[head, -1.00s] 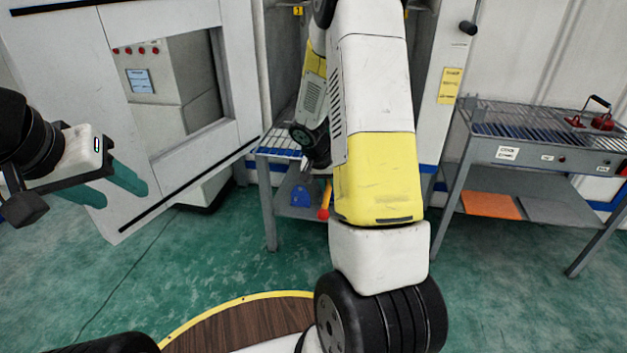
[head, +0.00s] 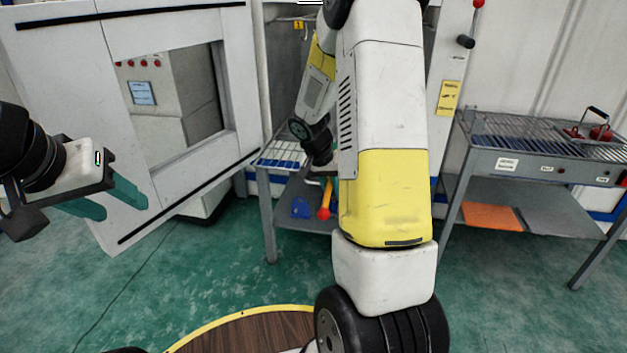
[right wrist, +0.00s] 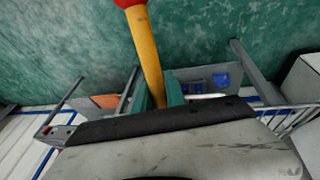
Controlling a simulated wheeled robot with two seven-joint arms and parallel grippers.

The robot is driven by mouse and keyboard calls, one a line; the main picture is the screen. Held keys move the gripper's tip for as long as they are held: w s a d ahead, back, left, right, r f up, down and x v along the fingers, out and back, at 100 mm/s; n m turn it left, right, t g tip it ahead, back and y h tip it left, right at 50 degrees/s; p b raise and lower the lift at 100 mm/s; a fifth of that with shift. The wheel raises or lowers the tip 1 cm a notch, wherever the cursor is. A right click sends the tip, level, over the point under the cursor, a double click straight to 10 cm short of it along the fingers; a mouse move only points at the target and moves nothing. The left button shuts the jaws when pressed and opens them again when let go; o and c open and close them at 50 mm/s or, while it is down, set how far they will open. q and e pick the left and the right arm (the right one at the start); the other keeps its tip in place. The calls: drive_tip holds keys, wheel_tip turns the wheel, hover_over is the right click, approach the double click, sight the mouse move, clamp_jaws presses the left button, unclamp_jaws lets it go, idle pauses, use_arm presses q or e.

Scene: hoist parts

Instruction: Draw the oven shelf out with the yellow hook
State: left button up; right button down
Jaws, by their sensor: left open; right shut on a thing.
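The yellow hook's handle (right wrist: 146,50), with a red end, is held between the green fingers of my right gripper (right wrist: 159,93). My right arm covers much of the oven opening. A wire rack (head: 284,154) shows at the left of the opening, above a grey stand; I cannot tell whether it is the oven shelf. My left gripper (head: 118,200) is open and empty, in front of the door at the left.
The open oven door (head: 70,75) with its window stands at the left. A grey side table (head: 540,165) with a grate and a red item (head: 600,132) stands at the right. An orange board (head: 490,204) lies on its lower shelf.

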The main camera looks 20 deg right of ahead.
sight(327, 208)
drive_tip(key=shift+s+a+r, duration=0.35)
drive_tip(key=shift+s+a, duration=0.5)
drive_tip(key=shift+s, duration=0.6)
drive_tip(key=shift+s+a+r, duration=0.3)
drive_tip(key=shift+s+a, duration=0.6)
drive_tip(key=shift+s, duration=0.5)
drive_tip(key=shift+s+a+r, duration=0.35)
drive_tip(key=shift+s+a, duration=0.5)
drive_tip(key=shift+s, duration=0.6)
